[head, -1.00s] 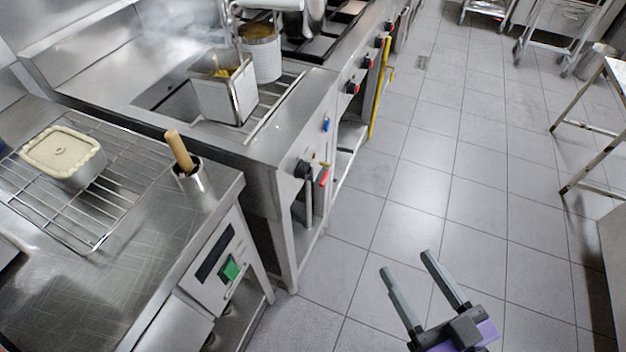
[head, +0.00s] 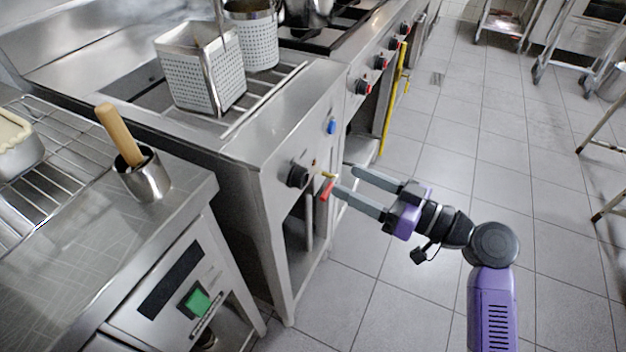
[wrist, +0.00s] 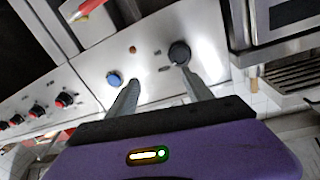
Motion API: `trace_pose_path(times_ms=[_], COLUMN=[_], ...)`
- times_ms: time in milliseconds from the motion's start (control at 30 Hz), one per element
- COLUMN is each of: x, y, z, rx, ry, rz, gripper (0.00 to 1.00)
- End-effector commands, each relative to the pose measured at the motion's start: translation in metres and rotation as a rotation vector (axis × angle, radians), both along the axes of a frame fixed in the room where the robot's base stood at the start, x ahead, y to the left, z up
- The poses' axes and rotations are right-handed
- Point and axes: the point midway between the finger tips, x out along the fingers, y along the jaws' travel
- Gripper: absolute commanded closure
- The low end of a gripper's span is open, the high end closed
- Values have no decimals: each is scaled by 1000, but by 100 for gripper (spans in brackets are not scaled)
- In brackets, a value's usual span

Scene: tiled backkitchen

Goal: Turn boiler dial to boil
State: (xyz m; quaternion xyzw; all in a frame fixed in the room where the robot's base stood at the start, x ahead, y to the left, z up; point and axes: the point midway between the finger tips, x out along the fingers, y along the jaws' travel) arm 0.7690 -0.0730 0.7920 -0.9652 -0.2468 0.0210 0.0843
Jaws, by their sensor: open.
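The boiler's black dial (head: 298,173) sits on the steel front panel (head: 310,140) below the pasta baskets. It also shows as a dark round knob in the wrist view (wrist: 179,52). My gripper (head: 344,179) is open and empty, in front of the panel and right of the dial in the head view. In the wrist view my fingers (wrist: 160,74) spread apart, with the right fingertip just below the black dial in the picture. The dial is not between the fingers. The dial's markings are too small to read.
A blue knob (head: 331,126) is on the same panel. A red-handled lever (head: 326,190) projects close to my fingertips. Red-ringed stove knobs (head: 363,87) line the front farther back. A counter (head: 75,215) with a pestle cup (head: 146,180) stands at left.

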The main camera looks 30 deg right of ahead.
Motion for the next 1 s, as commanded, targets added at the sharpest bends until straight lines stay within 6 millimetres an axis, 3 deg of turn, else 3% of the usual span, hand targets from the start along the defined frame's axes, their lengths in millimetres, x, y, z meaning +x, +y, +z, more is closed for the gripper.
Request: trace_pose_path(times_ms=[100, 233, 700, 1000], x=[-14, -15, 36, 46], y=[22, 29, 66, 73], z=[-1, -3, -3, -3], rx=[-46, -91, -93, -93], ry=[-39, -58, -57, -58], rz=[108, 133, 131, 128], gripper=[41, 41, 41, 41])
